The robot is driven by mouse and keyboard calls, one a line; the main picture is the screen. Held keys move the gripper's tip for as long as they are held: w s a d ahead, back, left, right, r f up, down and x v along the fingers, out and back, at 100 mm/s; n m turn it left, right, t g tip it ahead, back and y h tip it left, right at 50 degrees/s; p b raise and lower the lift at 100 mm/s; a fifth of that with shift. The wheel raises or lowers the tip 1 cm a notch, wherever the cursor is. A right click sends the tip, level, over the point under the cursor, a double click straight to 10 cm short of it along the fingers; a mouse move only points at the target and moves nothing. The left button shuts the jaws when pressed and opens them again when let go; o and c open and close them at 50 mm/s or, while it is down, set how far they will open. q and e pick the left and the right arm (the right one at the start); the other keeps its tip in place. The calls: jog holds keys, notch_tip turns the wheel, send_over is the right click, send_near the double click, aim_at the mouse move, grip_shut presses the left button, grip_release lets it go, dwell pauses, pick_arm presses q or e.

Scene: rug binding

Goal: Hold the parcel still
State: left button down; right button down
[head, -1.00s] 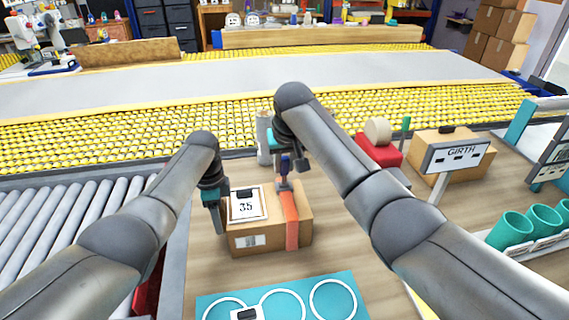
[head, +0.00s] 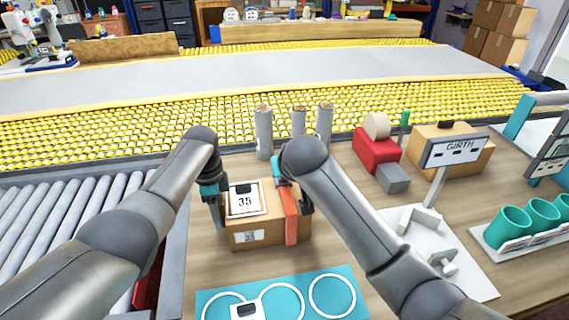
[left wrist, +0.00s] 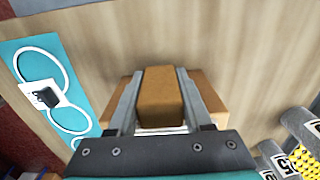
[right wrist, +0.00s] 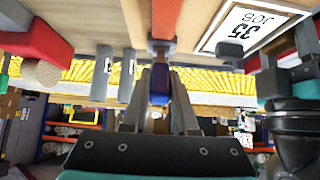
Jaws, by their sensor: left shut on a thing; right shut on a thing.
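The brown parcel (head: 268,237) sits on the wooden bench, with a white card reading 35 (head: 246,202) on top. A red strap (head: 290,216) runs over its top and down its front near the right end. My left gripper (head: 215,212) is at the parcel's left end; in the left wrist view its fingers are shut on the brown parcel (left wrist: 158,95). My right gripper (right wrist: 158,88) is shut on a small blue piece (right wrist: 158,82) by the strap, at the parcel's right side. My right arm partly hides that grip in the head view.
A teal mat (head: 333,297) with white rings lies in front. Grey cylinders (head: 264,133) stand behind the parcel. A red block (head: 376,150), the GIRTH sign (head: 455,150) and teal cups (head: 508,228) are at right. Grey rollers (head: 60,215) lie at left.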

jog(key=s+f+t, duration=0.1)
jog(key=s+t, duration=0.1)
jog(key=t, duration=0.1)
jog(key=shift+d+f, duration=0.2)
jog(key=shift+f, duration=0.2)
jog(key=shift+s+d+f+t+y, duration=0.1)
jog(key=shift+s+f+t+y, duration=0.15)
jog(key=shift+t, duration=0.65)
jog(key=shift+s+f+t+y, duration=0.15)
jog(key=shift+f+t, duration=0.2)
jog(key=shift+t, duration=0.55)
jog(key=shift+s+f+t, duration=0.1)
jog(key=shift+f+t, duration=0.05)
jog(key=shift+t, duration=0.15)
jog(key=c, duration=0.7)
grip_release()
jog(key=v, duration=1.2)
